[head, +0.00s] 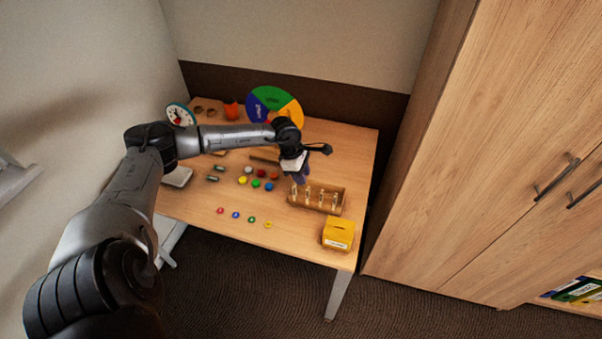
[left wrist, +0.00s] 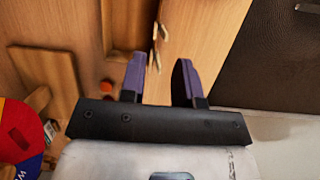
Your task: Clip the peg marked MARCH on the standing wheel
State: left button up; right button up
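The standing wheel (head: 274,97) has green, blue and yellow-orange sectors and stands upright at the back of the table. Part of it, with red, blue and yellow, shows at the left edge of the left wrist view (left wrist: 12,125). Several pale pegs (head: 321,198) stand in a wooden rack (head: 328,209) at the table's right; the month marks are too small to read. My left gripper (head: 304,181) is over the rack's left end. In the left wrist view its purple fingers (left wrist: 158,70) are apart, with slim pale shapes beyond them. My right gripper is out of view.
Coloured buttons (head: 256,184) and small rings (head: 236,215) lie left of the rack. A yellow slotted box (head: 338,233) stands at the front right corner. A tall cabinet (head: 485,130) borders the right.

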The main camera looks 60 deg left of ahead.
pick_arm(q)
jog(key=shift+b+x, duration=1.95)
jog(key=shift+x, duration=1.1)
grip_shut()
jog(key=shift+r, duration=0.1)
jog(key=shift+r+p, duration=1.65)
jog(key=shift+r, duration=0.8)
